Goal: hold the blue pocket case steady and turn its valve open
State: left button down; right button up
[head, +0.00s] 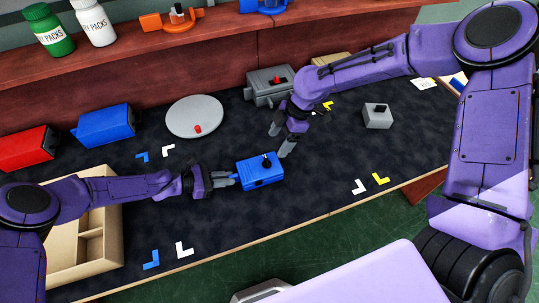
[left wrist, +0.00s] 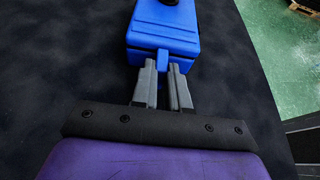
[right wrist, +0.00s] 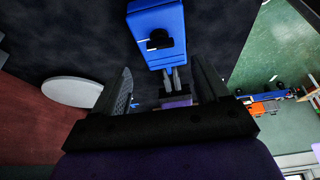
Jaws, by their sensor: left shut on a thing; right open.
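The blue pocket case (head: 262,173) sits on the dark conveyor mat near the middle of the head view, with a black valve (head: 267,160) on its top. My left gripper (head: 233,181) is shut on a tab at the case's left end; the left wrist view shows the fingers (left wrist: 162,84) closed on this tab below the case body (left wrist: 163,35). My right gripper (head: 279,143) is open and empty, above and just behind the case. In the right wrist view the case (right wrist: 157,20) and its valve (right wrist: 158,40) lie beyond the spread fingers (right wrist: 163,85), apart from them.
A grey round plate (head: 195,117) with a red knob lies behind. A grey case with a red valve (head: 270,86) and a small grey box (head: 377,116) stand further right. Blue (head: 106,125) and red (head: 27,148) cases stand at left. A wooden tray (head: 117,220) lies near my left arm.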

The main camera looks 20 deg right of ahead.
aim_at(270, 156)
jog(key=x, duration=0.8)
jog(key=c, duration=1.1)
